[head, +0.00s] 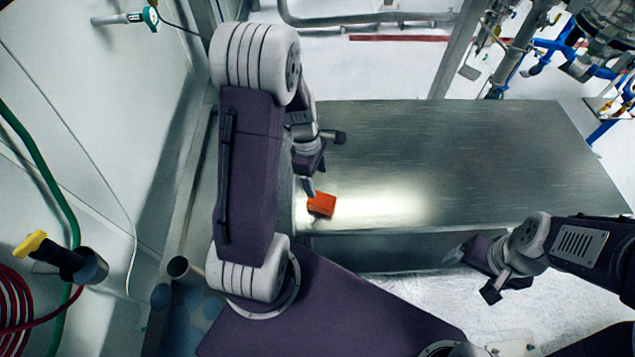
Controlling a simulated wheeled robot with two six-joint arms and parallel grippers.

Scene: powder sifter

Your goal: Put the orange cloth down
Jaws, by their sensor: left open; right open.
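The orange cloth (321,204) is a small folded block lying on the metal table (450,150), close to the table's front left corner. My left gripper (313,188) is just above and behind the cloth, pointing down at it. Its jaws are open, and one finger shows close to the cloth's upper left edge; whether it touches cannot be told. My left arm hides part of the table's left end. My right gripper (468,270) is open and empty, in front of the table's front edge at the lower right.
The rest of the tabletop is bare. A wall with a green hose and a yellow-handled tool (55,255) in a holder is at the left. Pipes and blue valves (560,45) stand behind the table at the upper right.

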